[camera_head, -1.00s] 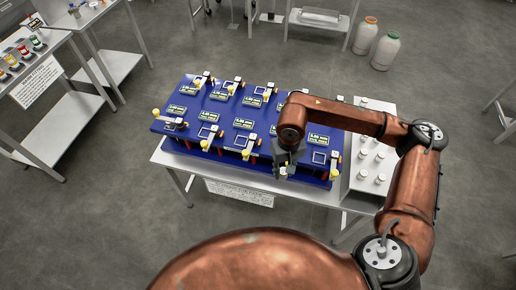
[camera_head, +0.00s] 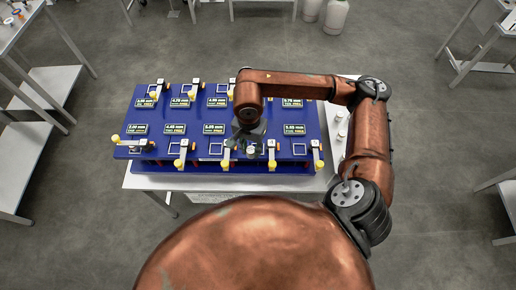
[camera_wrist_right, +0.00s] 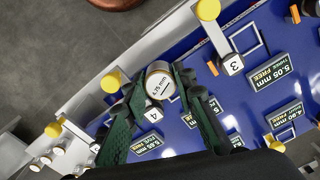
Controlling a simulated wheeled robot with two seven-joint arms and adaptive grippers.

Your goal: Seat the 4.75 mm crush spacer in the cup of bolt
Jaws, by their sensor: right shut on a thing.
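The 4.75 mm spacer is a short white cylinder (camera_wrist_right: 159,84) whose end face reads 4.75 mm in the right wrist view. My right gripper (camera_head: 250,146) is shut on it, one green finger on each side. In the head view it hangs over the front row of the blue board (camera_head: 204,127), between two yellow-knobbed levers, and the white spacer (camera_head: 251,151) shows just below the fingers. A white block marked 4 (camera_wrist_right: 154,113) lies close behind the spacer; I cannot tell the gap. I cannot make out the bolt's cup. My left gripper is out of view.
The board carries several stations with dark mm labels, such as the 5.05 mm FREE sign (camera_wrist_right: 270,75). Yellow knobs (camera_wrist_right: 208,9) stand up around the gripper. Grey floor surrounds the table.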

